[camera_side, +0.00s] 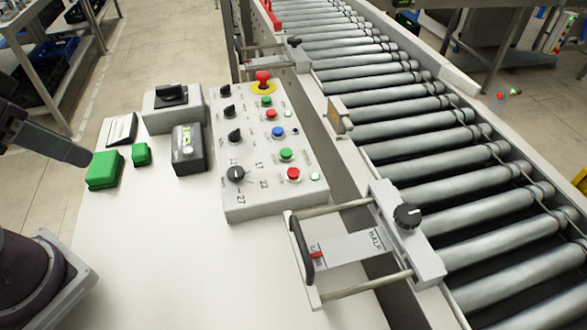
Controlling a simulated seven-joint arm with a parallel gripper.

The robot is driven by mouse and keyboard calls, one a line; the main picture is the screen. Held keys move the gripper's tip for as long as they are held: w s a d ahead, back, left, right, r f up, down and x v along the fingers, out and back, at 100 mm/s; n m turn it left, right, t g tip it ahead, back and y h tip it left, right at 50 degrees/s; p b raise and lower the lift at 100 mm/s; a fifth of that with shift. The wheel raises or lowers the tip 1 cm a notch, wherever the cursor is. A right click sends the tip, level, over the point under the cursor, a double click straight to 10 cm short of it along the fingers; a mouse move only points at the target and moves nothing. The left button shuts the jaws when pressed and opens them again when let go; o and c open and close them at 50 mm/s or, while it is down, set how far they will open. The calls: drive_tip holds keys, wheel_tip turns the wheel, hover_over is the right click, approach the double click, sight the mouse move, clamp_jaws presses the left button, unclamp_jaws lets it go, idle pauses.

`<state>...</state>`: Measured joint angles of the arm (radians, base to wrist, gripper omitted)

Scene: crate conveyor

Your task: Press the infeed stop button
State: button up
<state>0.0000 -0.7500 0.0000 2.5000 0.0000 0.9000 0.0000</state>
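A grey control panel (262,205) lies on the white table beside the conveyor. It carries a red mushroom button (263,77) on a yellow ring at its far end. Nearer are a green button (266,101), a red button (271,114), a blue button (278,132), a second green button (286,154) and another red button (293,174). The button labels are too small to read, so I cannot tell which is the infeed stop. My gripper (84,156) is at the left edge, near the green blocks and apart from the panel. Its fingers show as one dark narrow shape.
Two green blocks (104,170) (141,154), a dark box with a level vial (189,150) and a grey box with a black knob (172,108) stand between my gripper and the panel. A handled slide (345,250) is at the front. The roller conveyor (420,140) runs along the right.

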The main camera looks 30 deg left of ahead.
clamp_jaws()
idle(1.5)
